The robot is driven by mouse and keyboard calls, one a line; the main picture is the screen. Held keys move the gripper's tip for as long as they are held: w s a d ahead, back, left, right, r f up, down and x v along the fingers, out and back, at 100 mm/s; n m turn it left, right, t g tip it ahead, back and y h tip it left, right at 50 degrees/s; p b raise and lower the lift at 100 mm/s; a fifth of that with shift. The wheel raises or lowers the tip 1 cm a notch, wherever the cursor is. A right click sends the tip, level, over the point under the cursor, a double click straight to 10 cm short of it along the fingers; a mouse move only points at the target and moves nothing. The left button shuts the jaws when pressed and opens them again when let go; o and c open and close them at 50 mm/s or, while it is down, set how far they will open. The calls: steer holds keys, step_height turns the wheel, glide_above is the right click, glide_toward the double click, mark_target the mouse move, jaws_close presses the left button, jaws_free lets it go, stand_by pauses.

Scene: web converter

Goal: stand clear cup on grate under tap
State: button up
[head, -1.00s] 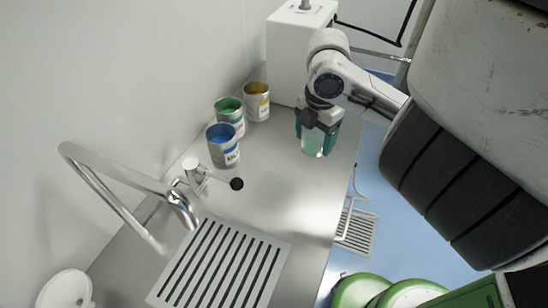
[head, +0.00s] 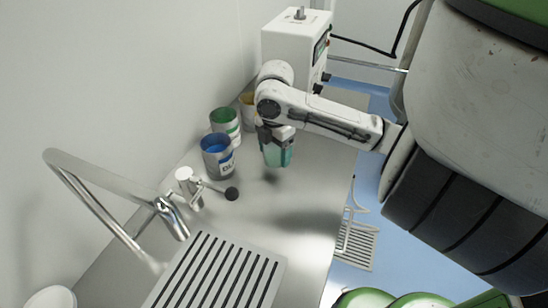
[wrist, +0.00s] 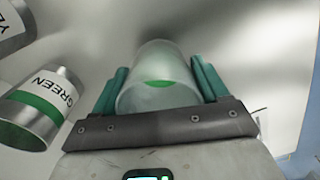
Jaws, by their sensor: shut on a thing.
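The clear cup (wrist: 158,80) is held between the teal fingers of my gripper (wrist: 160,88) in the wrist view. In the head view my gripper (head: 277,150) hangs over the counter beside the paint cans, with the cup mostly hidden behind its fingers. The slotted grate (head: 222,275) lies at the near end of the counter. The chrome tap (head: 110,185) arches from the left, its spout end (head: 175,222) near the grate's far left corner. My gripper is well beyond the grate, toward the back.
A blue-labelled can (head: 218,158), a green can (head: 226,123) and a yellow can (head: 248,108) stand along the wall, left of my gripper. A lever with a black knob (head: 231,194) sticks out between them and the grate. The counter's right side (head: 310,210) is clear.

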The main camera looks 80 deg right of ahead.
mark_target(274, 159)
steer(key=shift+w+d+f+p, duration=0.15)
steer(key=shift+f+p, duration=0.25)
steer(key=shift+f, duration=1.3)
steer(key=shift+f, duration=0.1)
steer(key=o, duration=1.1)
steer(key=shift+c, duration=0.2)
